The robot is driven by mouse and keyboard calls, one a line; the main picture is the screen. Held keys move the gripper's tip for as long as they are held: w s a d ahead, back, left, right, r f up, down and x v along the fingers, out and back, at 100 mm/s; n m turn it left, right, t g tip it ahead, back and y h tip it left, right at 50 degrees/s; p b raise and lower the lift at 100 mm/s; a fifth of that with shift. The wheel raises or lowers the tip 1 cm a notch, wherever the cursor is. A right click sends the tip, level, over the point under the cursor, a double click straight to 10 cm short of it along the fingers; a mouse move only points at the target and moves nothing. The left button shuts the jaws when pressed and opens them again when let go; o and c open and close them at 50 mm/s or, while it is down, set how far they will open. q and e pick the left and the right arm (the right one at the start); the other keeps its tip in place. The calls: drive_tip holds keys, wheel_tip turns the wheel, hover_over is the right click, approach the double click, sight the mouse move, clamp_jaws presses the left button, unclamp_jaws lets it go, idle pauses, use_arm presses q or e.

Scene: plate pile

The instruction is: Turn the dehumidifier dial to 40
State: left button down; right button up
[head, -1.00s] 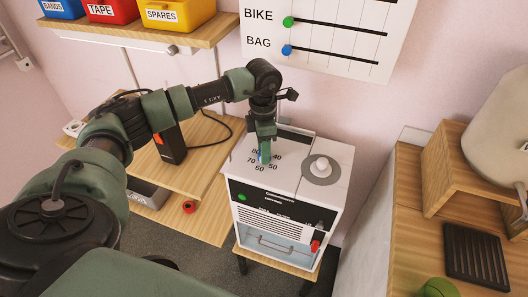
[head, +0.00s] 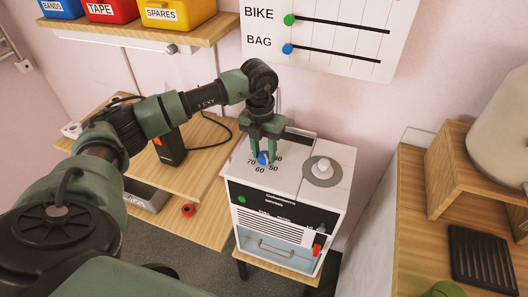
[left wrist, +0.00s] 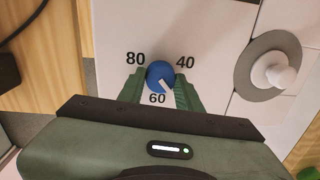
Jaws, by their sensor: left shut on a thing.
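The dehumidifier is a white box (head: 318,198) with a blue dial (head: 262,158) on its top. My left gripper (head: 262,160) points down over it, shut on the dial with one finger on each side. In the left wrist view the dial (left wrist: 157,71) lies between the green fingers (left wrist: 160,88). Its white pointer mark faces lower right, to the right of the 60. The 80 (left wrist: 135,59), the 40 (left wrist: 185,62) and the 60 (left wrist: 157,99) are readable there; the fingers hide the 50 and 70. My right gripper is not in view.
A white knob on a grey disc (head: 322,170) stands on the same top, right of the dial. A red switch (head: 317,249) is on the front. A wooden desk with a black device (head: 170,147) is at left, and a wooden counter (head: 412,225) at right.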

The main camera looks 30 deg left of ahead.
use_arm(q)
drive_tip(key=n, duration=0.4)
drive_tip(key=shift+n, duration=0.3)
drive_tip(key=n, duration=0.3)
drive_tip(key=shift+n, duration=0.4)
drive_tip(key=n, duration=0.3)
drive_tip(key=shift+d+t, duration=0.1)
drive_tip(key=shift+t, duration=0.2)
drive_tip(key=shift+n+y, duration=0.3)
drive_tip(key=shift+n, duration=1.9)
drive_tip(key=c, duration=1)
unclamp_jaws()
drive_tip(key=shift+o, duration=0.2)
drive_tip(key=shift+r, duration=0.1)
